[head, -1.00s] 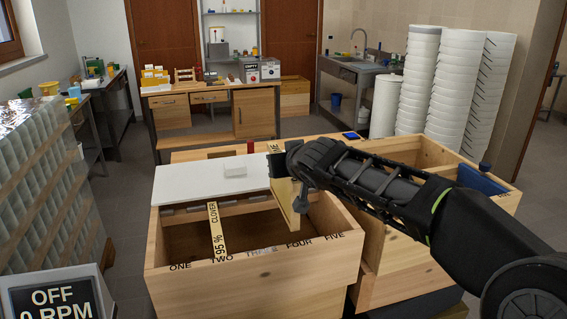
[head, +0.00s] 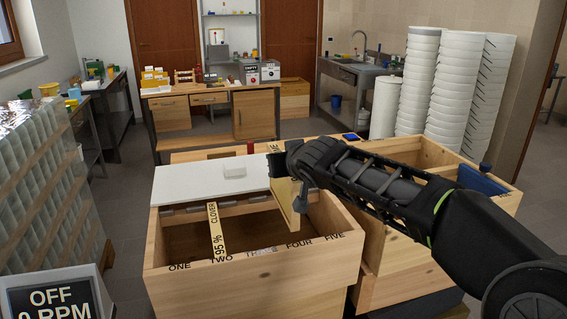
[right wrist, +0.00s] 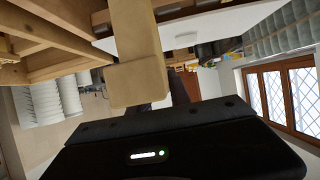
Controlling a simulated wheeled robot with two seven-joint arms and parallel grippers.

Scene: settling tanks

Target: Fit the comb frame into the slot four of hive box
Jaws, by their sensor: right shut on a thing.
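The hive box (head: 255,265) is a pale wooden box, open at the front part, with slot labels ONE to FIVE along its near rim. A frame with a yellow top bar reading CLOVER 95 % (head: 216,230) sits across it at slot two. My right gripper (head: 277,165) is shut on the comb frame (head: 287,208), a pale wooden piece held over the box's right part, roughly in line with FOUR. Whether its lower part is inside the box is unclear. In the right wrist view its wooden end (right wrist: 138,82) shows above my gripper's dark body. My left gripper is out of view.
A white cover (head: 205,184) lies over the back of the hive box, with a small white block (head: 235,170) on it. Another wooden box (head: 420,240) stands to the right, under my right arm. A 0 RPM display (head: 60,300) is at the lower left.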

